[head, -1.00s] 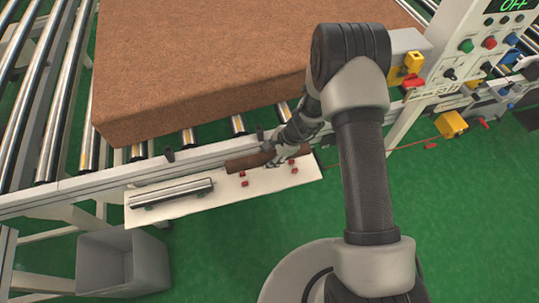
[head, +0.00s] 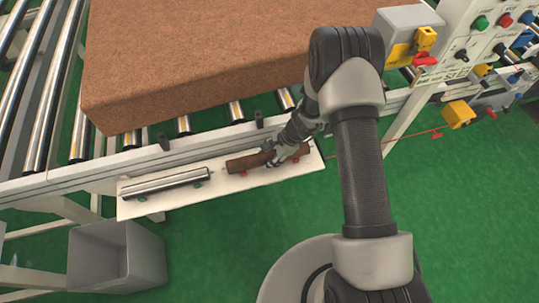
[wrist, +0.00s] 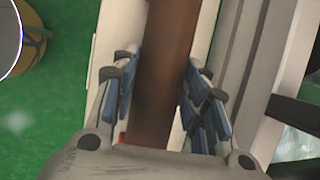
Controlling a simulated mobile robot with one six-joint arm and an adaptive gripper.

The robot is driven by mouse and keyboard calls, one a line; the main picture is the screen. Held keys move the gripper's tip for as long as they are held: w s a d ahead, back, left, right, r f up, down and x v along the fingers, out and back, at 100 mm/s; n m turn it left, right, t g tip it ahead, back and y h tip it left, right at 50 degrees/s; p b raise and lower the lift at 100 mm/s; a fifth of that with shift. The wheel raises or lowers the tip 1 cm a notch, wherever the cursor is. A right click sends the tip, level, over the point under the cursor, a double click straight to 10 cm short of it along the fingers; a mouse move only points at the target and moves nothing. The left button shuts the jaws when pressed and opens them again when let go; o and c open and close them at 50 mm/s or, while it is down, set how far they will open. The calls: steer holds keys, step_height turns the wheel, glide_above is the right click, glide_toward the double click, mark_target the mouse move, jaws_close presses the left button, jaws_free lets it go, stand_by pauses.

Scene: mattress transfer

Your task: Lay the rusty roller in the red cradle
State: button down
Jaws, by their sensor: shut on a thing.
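The rusty roller (head: 246,162) is a brown cylinder lying lengthwise along the white shelf, over the red cradle (head: 243,173). Small red parts of the cradle show at its front edge; the rest is hidden under the roller. I cannot tell whether the roller touches the cradle. My gripper (head: 284,153) is shut around the roller, right of its middle. In the wrist view, the roller (wrist: 165,75) runs between the blue-padded fingers, and a bit of red shows beside the left finger.
A shiny steel roller (head: 165,184) rests on green supports at the shelf's left. The white shelf (head: 215,205) is clear at its front. Behind are a conveyor rail and a large brown mattress block (head: 200,60). A grey bin (head: 118,255) stands below left.

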steer(key=c, duration=0.9)
jaws_free()
steer(key=shift+o, duration=0.2)
steer(key=v, duration=1.2)
